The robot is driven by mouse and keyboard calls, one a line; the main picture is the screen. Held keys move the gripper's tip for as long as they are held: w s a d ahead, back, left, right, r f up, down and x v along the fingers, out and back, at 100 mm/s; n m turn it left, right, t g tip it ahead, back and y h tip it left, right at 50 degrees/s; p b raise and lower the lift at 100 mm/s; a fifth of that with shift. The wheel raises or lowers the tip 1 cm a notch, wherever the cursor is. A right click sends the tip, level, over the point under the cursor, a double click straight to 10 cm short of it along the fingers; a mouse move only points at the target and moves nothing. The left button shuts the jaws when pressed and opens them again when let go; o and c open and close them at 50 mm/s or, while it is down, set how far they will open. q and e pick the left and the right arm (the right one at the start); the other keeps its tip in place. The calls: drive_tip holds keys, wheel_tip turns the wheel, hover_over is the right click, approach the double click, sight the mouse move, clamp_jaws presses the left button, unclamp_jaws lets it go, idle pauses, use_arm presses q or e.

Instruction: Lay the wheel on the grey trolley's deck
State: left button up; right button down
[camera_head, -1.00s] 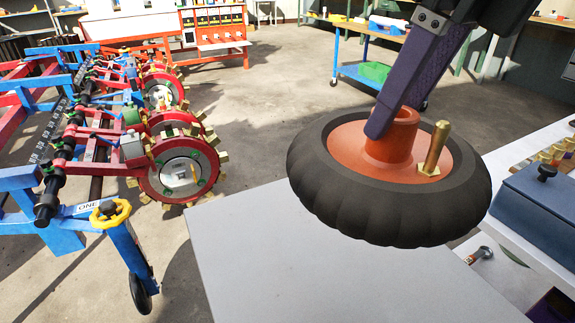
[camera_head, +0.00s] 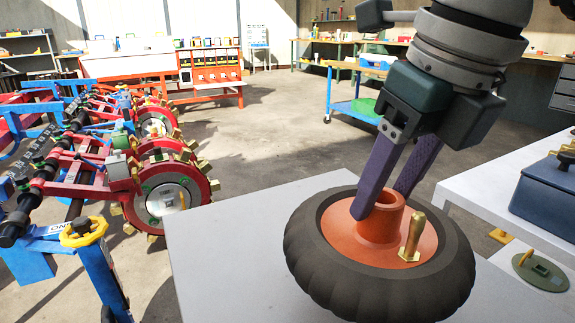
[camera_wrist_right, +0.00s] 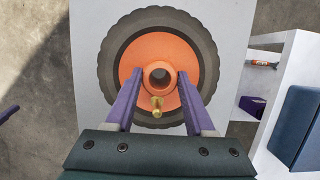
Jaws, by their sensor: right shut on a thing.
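The wheel (camera_head: 305,255) has a black ribbed tyre, an orange hub and a brass valve stem (camera_head: 412,238). It is flat, hub up, over the pale grey trolley deck (camera_head: 225,250). In the right wrist view the tyre (camera_wrist_right: 110,75) lies between the deck's two side edges (camera_wrist_right: 82,60). I cannot tell whether its underside touches the deck. My right gripper (camera_head: 385,205) points down, shut on the raised hub collar, with one finger on each side in the right wrist view (camera_wrist_right: 158,85). My left gripper does not show in the head view.
Open floor (camera_head: 270,135) lies behind.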

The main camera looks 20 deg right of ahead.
sight(377, 240)
drive_tip(key=shift+w+f+b, duration=0.1)
drive_tip(key=shift+f+b, duration=2.05)
drive_tip(key=shift+f, duration=1.15)
drive_tip(key=shift+r, duration=0.1)
drive_tip(key=c, duration=0.7)
unclamp_jaws()
drive_tip(key=shift+f, duration=0.25)
drive_tip(key=o, duration=0.4)
drive_tip(key=shift+o, duration=0.2)
drive_tip(key=shift+r, duration=0.1)
